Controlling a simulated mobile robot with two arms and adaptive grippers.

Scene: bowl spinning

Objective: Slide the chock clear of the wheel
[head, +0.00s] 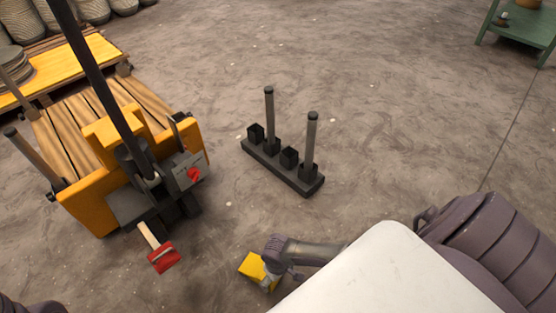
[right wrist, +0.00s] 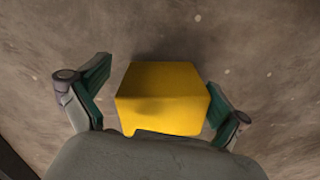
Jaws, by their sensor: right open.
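A yellow block (head: 254,266), which looks like a chock, sits on the floor at the lower middle of the head view. In the right wrist view the block (right wrist: 165,98) has a flat face and lies between my right fingers. My right gripper (head: 273,275) is open around it, with one finger on each side; I cannot tell whether they touch it. A red piece with a pale wooden handle (head: 163,257) lies at the front of a yellow pallet truck (head: 90,212). The truck's dark wheels (head: 188,205) are partly hidden. My left gripper is out of view.
A dark rack with two upright posts (head: 284,168) stands on the floor at the centre. A green table (head: 515,30) is at the upper right. Floor between them is clear.

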